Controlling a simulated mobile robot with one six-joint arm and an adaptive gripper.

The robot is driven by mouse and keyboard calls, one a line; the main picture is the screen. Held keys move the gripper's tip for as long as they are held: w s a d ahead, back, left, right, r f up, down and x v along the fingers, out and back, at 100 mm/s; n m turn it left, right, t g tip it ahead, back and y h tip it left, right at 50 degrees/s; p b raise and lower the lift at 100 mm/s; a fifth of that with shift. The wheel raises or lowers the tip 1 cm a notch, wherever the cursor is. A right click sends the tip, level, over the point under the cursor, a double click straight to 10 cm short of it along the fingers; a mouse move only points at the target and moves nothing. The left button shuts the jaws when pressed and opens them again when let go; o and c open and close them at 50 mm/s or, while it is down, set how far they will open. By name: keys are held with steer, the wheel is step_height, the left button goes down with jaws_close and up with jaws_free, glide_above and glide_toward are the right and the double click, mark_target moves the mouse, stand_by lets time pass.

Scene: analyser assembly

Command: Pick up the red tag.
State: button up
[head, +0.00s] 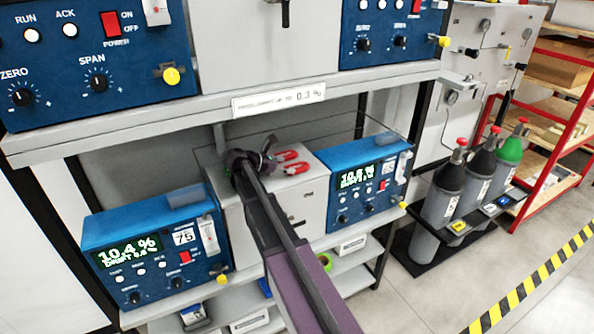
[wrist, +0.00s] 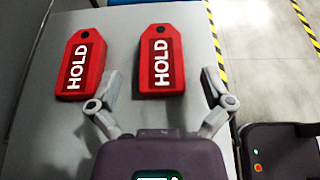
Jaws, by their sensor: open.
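Two red tags marked HOLD lie flat, side by side and apart, on a grey surface. In the wrist view, the left tag (wrist: 81,63) is outside my left finger, and the right tag (wrist: 161,62) is ahead of my gripper (wrist: 160,74), its lower part between the open fingertips. I cannot tell how far above the surface the fingers are. In the head view, the tags (head: 287,156) (head: 297,168) show on top of the grey box (head: 312,200), just right of my gripper (head: 268,158). My gripper is empty.
Blue analysers stand left (head: 155,250) and right (head: 365,180) of the grey box. A shelf (head: 215,112) with more blue units hangs above. Gas cylinders (head: 480,180) and a red rack (head: 560,130) stand at right. The floor beside the yellow-black tape (head: 530,285) is clear.

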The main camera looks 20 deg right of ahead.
mark_target(298, 166)
steer(key=shift+b+x, duration=0.55)
steer(key=shift+x, duration=1.4)
steer(key=c, duration=1.1)
